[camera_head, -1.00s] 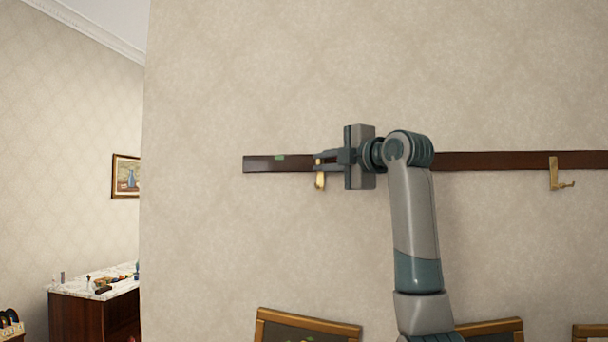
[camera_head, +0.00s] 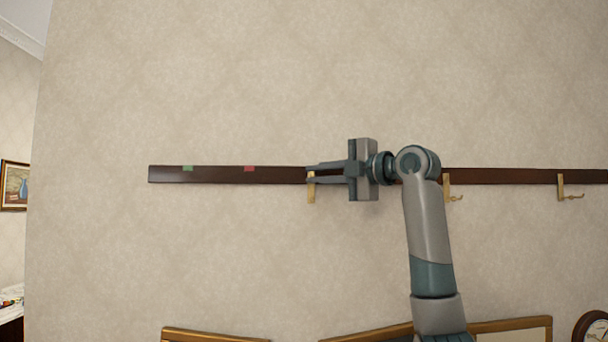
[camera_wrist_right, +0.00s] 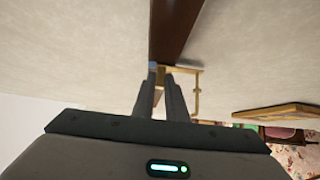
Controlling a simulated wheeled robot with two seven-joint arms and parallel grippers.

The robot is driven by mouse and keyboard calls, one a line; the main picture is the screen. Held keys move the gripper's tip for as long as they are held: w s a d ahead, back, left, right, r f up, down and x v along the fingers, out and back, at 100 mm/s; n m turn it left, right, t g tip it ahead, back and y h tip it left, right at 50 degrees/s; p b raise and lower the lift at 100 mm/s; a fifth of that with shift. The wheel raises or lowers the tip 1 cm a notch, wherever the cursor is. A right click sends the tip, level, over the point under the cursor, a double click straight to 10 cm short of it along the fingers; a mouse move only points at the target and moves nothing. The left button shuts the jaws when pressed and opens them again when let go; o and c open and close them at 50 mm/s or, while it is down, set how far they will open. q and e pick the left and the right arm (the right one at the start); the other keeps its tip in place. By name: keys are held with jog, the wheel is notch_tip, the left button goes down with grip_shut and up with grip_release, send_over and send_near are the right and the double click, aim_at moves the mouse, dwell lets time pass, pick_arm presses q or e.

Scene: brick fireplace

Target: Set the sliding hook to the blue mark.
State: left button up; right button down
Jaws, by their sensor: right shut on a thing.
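The sliding hook (camera_head: 311,190) is brass and hangs on a dark wooden rail (camera_head: 210,175) on the wall. My right gripper (camera_head: 311,174) is shut on it, coming from the right. In the right wrist view the fingers (camera_wrist_right: 159,82) close around the brass hook (camera_wrist_right: 198,90) at the rail (camera_wrist_right: 176,28). A small bluish patch, apparently the blue mark (camera_wrist_right: 153,66), shows right beside the hook's plate there. I cannot tell whether they line up exactly. In the head view the blue mark is not visible. My left gripper is not in view.
A green mark (camera_head: 187,168) and a red mark (camera_head: 249,168) lie on the rail left of the held hook. Two more brass hooks, one nearer (camera_head: 447,188) and one farther right (camera_head: 562,187), hang on it. Framed pictures (camera_head: 215,335) and a clock (camera_head: 592,330) are below.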

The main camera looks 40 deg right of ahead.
jog(key=shift+f, duration=0.2)
jog(key=c, duration=1.8)
grip_release()
jog(key=shift+d, duration=0.1)
jog(key=shift+o, duration=0.2)
jog(key=shift+s+d+r, duration=0.1)
jog(key=shift+s+d, duration=0.05)
jog(key=shift+d, duration=0.05)
jog(key=shift+s+a, duration=0.1)
jog(key=shift+s, duration=0.25)
jog(key=s+d+b, duration=0.1)
jog(key=s+b, duration=0.1)
jog(key=s, duration=0.6)
jog(key=s+d+b, duration=0.2)
jog(key=s+b, duration=0.1)
jog(key=s, duration=0.5)
jog(key=shift+s+d+b, duration=0.25)
jog(key=shift+b, duration=0.1)
